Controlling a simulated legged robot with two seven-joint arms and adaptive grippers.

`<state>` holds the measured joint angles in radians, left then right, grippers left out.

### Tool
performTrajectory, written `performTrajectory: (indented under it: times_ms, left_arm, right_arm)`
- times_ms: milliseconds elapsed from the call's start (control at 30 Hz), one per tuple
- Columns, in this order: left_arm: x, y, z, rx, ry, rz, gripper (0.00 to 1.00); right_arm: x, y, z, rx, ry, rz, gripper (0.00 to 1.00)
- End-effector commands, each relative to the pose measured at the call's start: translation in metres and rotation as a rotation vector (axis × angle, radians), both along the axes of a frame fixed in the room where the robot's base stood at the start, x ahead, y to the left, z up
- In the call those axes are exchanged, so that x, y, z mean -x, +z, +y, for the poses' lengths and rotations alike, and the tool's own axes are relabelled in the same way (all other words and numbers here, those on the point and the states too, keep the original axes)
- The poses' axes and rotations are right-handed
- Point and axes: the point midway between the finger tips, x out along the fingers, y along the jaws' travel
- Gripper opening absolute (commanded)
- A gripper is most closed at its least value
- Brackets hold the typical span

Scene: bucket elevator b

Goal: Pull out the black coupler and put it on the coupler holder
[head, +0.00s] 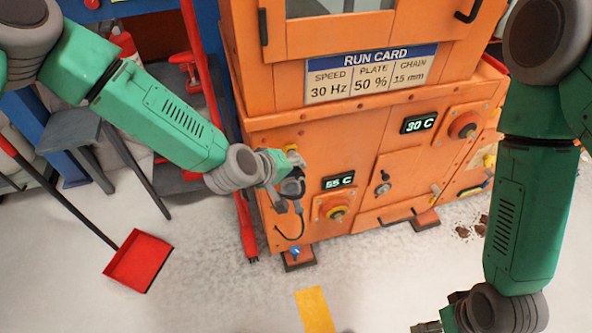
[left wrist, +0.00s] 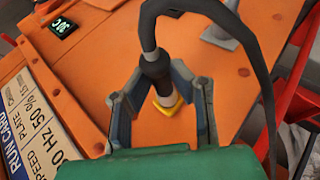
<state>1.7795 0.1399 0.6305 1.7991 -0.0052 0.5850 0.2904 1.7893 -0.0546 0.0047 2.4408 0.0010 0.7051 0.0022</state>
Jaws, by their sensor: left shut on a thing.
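The black coupler (left wrist: 155,68) has a thick black cable looping up from its end. My left gripper (head: 287,186) is at the left front corner of the orange machine. In the left wrist view its two fingers (left wrist: 163,100) are shut around the coupler. A yellow and white piece (left wrist: 167,101) shows at the coupler's lower end against the orange panel; whether the coupler is still seated in it I cannot tell. The cable (head: 291,236) hangs below the gripper in the head view. The coupler holder I cannot clearly make out. My right gripper (head: 428,327) is cut off at the bottom edge.
The orange machine (head: 372,170) carries a run card (head: 370,72), two displays and red-yellow knobs (head: 463,125). A red dustpan (head: 138,261) stands on the floor at left. A grey stool (head: 70,135) and red posts are behind my left arm. The floor in front is mostly clear.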

Motion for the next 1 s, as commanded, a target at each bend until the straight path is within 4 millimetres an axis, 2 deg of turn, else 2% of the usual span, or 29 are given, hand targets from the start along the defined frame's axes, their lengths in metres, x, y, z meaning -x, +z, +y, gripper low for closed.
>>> performTrajectory:
  times_ms: [167, 200, 267, 667, 1000]
  left_arm:
    - [-0.004, 0.000, 0.001, 0.000, 0.001, -0.001, 0.00]
    - [-0.005, 0.000, 0.002, 0.000, 0.001, -0.001, 0.20]
    - [-0.005, 0.000, 0.002, 0.000, 0.001, -0.001, 0.41]
    - [-0.001, 0.004, 0.004, 0.000, 0.001, -0.001, 0.41]
    - [0.035, 0.046, 0.037, 0.000, 0.001, -0.001, 0.41]
  right_arm:
    - [0.000, -0.001, 0.000, 0.000, 0.000, 0.000, 0.81]
    - [0.000, -0.001, 0.000, 0.000, 0.000, 0.000, 0.81]
    - [0.000, -0.001, 0.000, 0.000, 0.000, 0.000, 0.81]
    - [0.002, 0.000, 0.000, 0.000, 0.000, -0.002, 0.81]
    - [0.002, 0.000, 0.000, 0.000, 0.000, -0.003, 0.81]
